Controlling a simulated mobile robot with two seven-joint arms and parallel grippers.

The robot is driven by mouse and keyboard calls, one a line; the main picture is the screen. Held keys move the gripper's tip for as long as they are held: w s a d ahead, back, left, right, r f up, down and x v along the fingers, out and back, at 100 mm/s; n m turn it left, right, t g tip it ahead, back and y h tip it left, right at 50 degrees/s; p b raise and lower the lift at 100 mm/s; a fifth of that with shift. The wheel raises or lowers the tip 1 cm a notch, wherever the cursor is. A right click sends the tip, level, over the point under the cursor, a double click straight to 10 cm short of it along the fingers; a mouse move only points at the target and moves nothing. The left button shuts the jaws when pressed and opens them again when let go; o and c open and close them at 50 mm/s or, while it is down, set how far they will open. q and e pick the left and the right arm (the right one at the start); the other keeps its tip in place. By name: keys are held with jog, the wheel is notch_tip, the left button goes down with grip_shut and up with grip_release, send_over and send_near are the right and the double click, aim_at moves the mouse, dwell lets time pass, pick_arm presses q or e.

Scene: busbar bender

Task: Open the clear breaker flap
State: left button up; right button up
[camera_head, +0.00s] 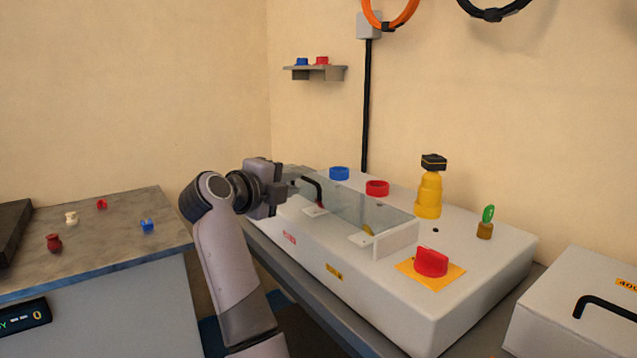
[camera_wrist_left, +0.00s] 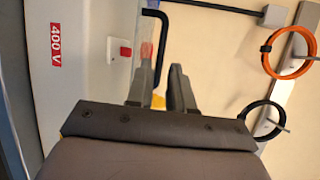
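The clear breaker flap (camera_head: 365,208) lies over the top of the white bender housing (camera_head: 375,305) and looks closed. Its black bent handle (camera_head: 314,186) stands at the flap's left end. My left gripper (camera_head: 290,182) is beside this handle, coming from the left. In the left wrist view its two fingers (camera_wrist_left: 162,72) are apart, and the handle (camera_wrist_left: 160,38) extends towards the gap between them. I cannot tell whether a finger touches it. The flap is seen nearly edge-on there. My right gripper is not in view.
A red knob (camera_head: 431,262) on a yellow plate, a yellow stacked post (camera_head: 429,195) and a green-topped key (camera_head: 487,218) stand on the housing. Blue (camera_head: 340,173) and red (camera_head: 377,188) rings sit behind the flap. A side table (camera_head: 110,235) with small parts is at left.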

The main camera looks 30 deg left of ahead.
aim_at(304, 180)
pick_arm(q)
jog(key=shift+w+f, duration=0.2)
jog(key=shift+w, duration=0.8)
jog(key=shift+w+f, duration=0.15)
jog(key=shift+w, duration=0.9)
jog(key=shift+w+f, duration=0.2)
jog(key=shift+w, duration=0.8)
grip_shut()
